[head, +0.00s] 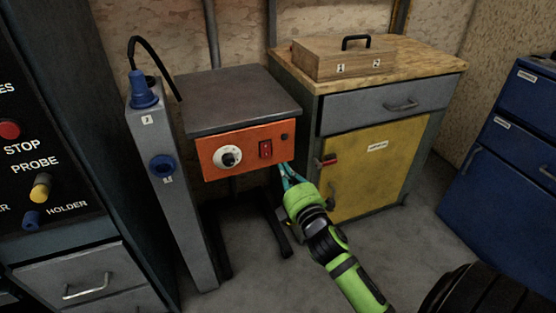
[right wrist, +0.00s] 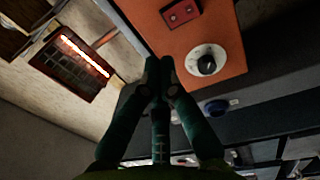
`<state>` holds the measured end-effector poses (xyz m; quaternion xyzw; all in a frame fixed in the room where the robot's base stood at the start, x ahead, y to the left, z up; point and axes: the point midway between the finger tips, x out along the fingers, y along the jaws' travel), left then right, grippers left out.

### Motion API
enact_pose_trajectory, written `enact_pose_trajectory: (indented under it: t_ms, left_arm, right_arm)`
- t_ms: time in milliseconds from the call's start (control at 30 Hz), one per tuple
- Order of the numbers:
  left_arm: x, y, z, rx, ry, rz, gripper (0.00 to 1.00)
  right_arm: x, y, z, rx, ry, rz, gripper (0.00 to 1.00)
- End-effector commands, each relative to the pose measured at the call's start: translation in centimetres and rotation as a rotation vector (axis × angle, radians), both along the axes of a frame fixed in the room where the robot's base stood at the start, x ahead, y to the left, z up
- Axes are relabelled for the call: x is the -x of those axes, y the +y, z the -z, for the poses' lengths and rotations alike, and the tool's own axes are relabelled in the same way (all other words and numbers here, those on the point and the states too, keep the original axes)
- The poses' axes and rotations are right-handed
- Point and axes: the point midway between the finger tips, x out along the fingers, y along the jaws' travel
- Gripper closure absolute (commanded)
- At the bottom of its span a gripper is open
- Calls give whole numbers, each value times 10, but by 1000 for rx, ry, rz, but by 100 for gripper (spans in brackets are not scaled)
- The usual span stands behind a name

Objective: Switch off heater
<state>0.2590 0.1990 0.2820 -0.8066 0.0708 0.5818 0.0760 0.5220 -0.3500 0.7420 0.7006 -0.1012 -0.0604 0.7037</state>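The heater is a box with a grey top (head: 235,100) and an orange front panel (head: 246,137). The panel carries a white dial with a black knob (head: 229,157) and a red switch (head: 265,149). In the right wrist view the panel looks turned over, with the red switch (right wrist: 181,13) at the top and the dial (right wrist: 207,62) to its lower right. My right gripper (head: 287,172) is just below and right of the switch, near the panel's lower right corner. Its fingertips (right wrist: 160,68) are together with nothing between them. I cannot tell the switch position. My left gripper is out of view.
A grey post (head: 190,240) with blue fittings stands left of the heater. A wooden-topped cabinet with a yellow door (head: 365,165) stands to the right, with a wooden box (head: 340,60) on top. A blue cabinet (head: 515,140) is far right. Open floor lies in front.

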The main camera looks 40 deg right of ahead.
Motion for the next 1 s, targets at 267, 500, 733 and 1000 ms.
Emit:
enact_pose_trajectory:
  t_ms: [267, 500, 733, 1000]
  left_arm:
    - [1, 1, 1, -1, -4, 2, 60]
    - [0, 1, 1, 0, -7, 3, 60]
    - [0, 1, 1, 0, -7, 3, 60]
    - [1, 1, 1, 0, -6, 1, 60]
  right_arm:
    - [27, 7, -4, 0, -2, -1, 100]
    - [28, 7, -5, 1, -2, -1, 100]
    - [28, 7, -5, 1, -2, -1, 100]
    - [26, 10, 28, -87, 55, -2, 100]
